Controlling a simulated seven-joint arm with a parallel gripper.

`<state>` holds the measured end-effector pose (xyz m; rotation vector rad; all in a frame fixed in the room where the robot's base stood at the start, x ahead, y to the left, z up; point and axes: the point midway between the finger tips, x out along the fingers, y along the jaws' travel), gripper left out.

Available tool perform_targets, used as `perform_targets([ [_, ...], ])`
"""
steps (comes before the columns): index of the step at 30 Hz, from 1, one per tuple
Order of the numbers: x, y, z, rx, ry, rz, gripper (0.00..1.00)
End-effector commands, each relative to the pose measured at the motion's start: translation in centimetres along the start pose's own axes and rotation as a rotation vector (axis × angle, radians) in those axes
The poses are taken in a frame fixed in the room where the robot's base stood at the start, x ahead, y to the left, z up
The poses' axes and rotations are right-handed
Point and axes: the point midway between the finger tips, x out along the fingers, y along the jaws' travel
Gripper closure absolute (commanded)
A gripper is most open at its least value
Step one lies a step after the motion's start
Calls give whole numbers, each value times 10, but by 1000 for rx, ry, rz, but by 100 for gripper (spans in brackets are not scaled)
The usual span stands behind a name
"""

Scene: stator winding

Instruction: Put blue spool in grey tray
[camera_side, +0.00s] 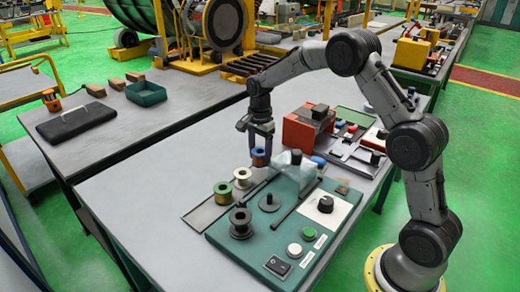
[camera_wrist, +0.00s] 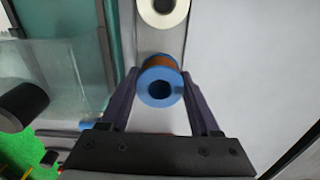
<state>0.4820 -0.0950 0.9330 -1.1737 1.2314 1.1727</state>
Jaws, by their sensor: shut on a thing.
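The blue spool (camera_wrist: 146,91), with copper-coloured winding, is between the two fingers of my gripper (camera_wrist: 160,98), which is shut on it. In the side view, the spool (camera_side: 260,160) hangs upright below my gripper (camera_side: 261,146), near the far end of the grey tray (camera_side: 202,216). The tray is a long narrow strip along the left of the green board. The wrist view shows a grey strip under and behind the spool. I cannot tell whether the spool touches the surface.
A white spool (camera_side: 242,180) and a green-rimmed copper spool (camera_side: 223,194) stand in line along the tray. A clear guard (camera_side: 296,165) and a red machine (camera_side: 303,130) stand right. Bare table lies left.

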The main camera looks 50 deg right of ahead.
Motion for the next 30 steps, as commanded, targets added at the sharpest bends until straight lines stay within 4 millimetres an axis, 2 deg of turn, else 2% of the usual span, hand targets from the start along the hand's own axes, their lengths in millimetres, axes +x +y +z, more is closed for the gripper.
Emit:
perform_targets([
  [15,3,0,0,0,0,1,100],
  [30,16,0,0,0,0,1,100],
])
